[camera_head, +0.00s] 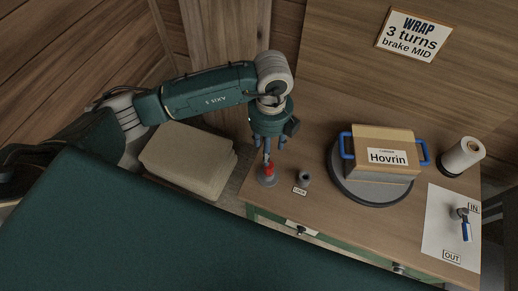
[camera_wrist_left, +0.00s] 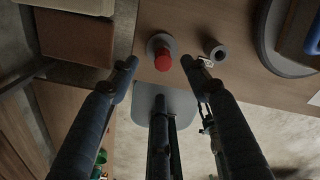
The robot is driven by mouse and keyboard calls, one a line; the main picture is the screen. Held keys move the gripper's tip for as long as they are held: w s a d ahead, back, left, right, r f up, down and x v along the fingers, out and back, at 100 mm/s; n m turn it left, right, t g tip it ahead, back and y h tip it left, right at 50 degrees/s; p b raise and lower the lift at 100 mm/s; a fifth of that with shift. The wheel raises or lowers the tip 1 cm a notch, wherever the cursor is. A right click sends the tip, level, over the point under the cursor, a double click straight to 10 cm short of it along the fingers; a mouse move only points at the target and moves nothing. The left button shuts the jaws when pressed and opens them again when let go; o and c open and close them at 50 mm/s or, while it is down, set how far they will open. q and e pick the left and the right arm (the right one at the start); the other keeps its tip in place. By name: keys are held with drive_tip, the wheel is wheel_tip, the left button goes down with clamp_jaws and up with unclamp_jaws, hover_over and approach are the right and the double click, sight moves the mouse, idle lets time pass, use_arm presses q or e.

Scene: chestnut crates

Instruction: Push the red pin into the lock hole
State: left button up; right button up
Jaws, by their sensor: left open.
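The red pin (camera_head: 269,169) stands upright in a round grey holder (camera_head: 266,181) near the front left edge of the wooden table. In the left wrist view the red pin (camera_wrist_left: 162,62) shows between the fingertips. My left gripper (camera_head: 267,152) points down just above the pin, open and holding nothing; whether a finger touches the pin I cannot tell. The lock (camera_head: 305,176), a short dark grey cylinder with a hole in its top, stands just right of the pin, behind a small label. It also shows in the left wrist view (camera_wrist_left: 218,53). My right gripper is out of view.
A box marked Hovrin (camera_head: 397,139) with blue handles sits on a round grey turntable (camera_head: 369,198) to the right. Beyond are a white roll (camera_head: 461,157) and a white sheet (camera_head: 440,232) with a blue-handled tool (camera_head: 465,228). Stacked beige bundles (camera_head: 187,160) lie left of the table.

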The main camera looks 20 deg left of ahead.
sight(269, 167)
use_arm(q)
drive_tip(key=shift+f, duration=0.45)
drive_tip(key=shift+s+d+f, duration=0.3)
drive_tip(key=shift+s+f, duration=0.1)
drive_tip(key=shift+f, duration=0.1)
drive_tip(key=f, duration=0.2)
drive_tip(key=shift+s+d+f, duration=0.2)
drive_tip(key=shift+d+f, duration=0.1)
wheel_tip(269, 167, down, 5)
drive_tip(key=shift+w+a+f+p, duration=0.1)
drive_tip(key=shift+w+a+p, duration=0.05)
drive_tip(key=shift+p, duration=0.55)
drive_tip(key=shift+f, duration=0.1)
drive_tip(key=c, duration=1.2)
clamp_jaws()
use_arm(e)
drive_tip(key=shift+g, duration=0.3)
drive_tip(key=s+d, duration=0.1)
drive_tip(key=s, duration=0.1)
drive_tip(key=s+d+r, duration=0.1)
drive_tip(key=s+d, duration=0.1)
